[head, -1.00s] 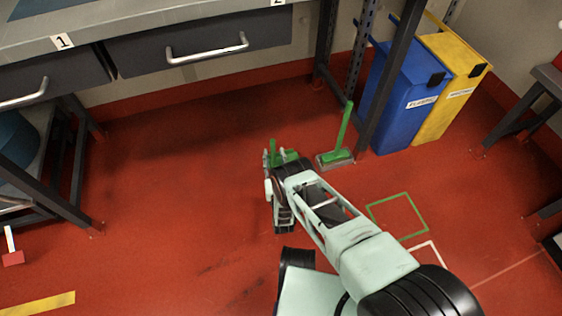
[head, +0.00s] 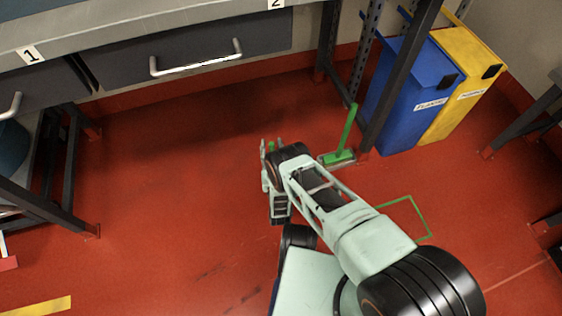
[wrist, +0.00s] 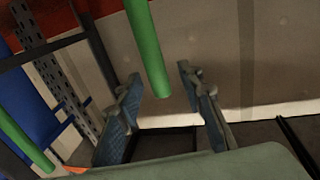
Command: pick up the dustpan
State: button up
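My gripper (head: 272,146) is low over the red floor in the head view, and its wrist hides most of what is there. In the wrist view the two fingers of my gripper (wrist: 163,98) are spread apart. A green handle (wrist: 147,45) comes down from the top, with its end in the gap between them; I see no finger closed on it. It appears to belong to the green dustpan, whose body is hidden now. A second green-handled tool (head: 346,130), with a green head and grey base, stands upright to the right. Its handle seems to show at the wrist view's left (wrist: 25,145).
A blue bin (head: 410,100) and a yellow bin (head: 460,100) stand at the right behind a dark table leg (head: 395,85). A bench with drawers (head: 195,50) overhangs the back. The floor to the left (head: 165,165) is clear.

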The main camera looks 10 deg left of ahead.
jog(key=shift+w+a, duration=0.1)
jog(key=shift+w, duration=0.05)
jog(key=shift+c, duration=0.5)
grip_shut()
jog(key=shift+r, duration=0.2)
